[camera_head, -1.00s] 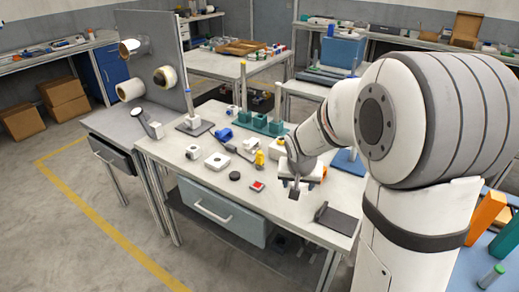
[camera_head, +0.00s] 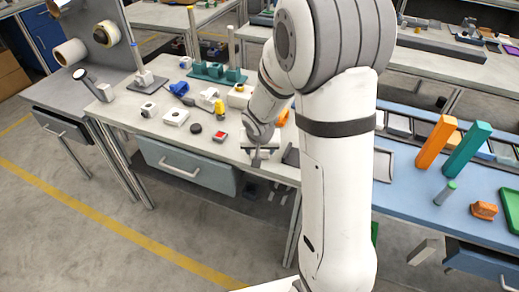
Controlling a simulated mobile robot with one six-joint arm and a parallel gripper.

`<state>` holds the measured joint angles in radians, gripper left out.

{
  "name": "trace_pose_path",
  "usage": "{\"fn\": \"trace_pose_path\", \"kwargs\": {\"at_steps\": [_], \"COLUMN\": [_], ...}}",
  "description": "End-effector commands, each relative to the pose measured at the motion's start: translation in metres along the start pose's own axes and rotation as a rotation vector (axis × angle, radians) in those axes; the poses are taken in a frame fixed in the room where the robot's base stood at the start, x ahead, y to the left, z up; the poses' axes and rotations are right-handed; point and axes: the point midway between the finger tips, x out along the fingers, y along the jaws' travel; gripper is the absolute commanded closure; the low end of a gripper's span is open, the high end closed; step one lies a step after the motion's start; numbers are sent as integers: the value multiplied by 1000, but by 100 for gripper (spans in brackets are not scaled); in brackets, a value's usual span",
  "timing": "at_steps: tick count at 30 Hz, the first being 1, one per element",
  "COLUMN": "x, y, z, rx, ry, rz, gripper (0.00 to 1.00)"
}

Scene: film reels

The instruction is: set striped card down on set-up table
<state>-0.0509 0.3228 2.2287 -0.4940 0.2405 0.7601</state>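I cannot make out a striped card in the head view. My gripper (camera_head: 258,158) points down over the front edge of a white-topped table (camera_head: 150,128) with a grey-blue drawer. It is small here, and I cannot tell whether its fingers are open or hold anything. A blue-topped table (camera_head: 408,200) stands to the right of my arm. Nothing in view marks which table is the set-up table.
The white table holds a black puck (camera_head: 195,128), a red-topped block (camera_head: 219,136) and a yellow piece (camera_head: 220,107). My arm hides the area between the tables.

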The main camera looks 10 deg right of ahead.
Motion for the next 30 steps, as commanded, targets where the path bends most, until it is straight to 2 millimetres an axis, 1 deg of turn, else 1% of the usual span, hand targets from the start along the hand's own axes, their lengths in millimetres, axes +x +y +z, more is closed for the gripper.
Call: {"fn": "trace_pose_path", "kwargs": {"at_steps": [3, 4, 11, 12, 18, 22, 26, 30], "x": [4, 3, 2, 2, 2, -3, -26, -56], "y": [0, 0, -1, -1, -1, -1, -1, -2], "z": [2, 1, 1, 1, 1, -1, -2, -2], "rx": [0, 0, -1, -1, -2, -2, -1, -2], "ry": [1, 0, 0, 0, 0, 0, 4, 5], "rz": [0, 0, 0, 0, 0, 0, -1, -2], "gripper": [69, 43, 24, 22, 22, 22, 22, 22]}}
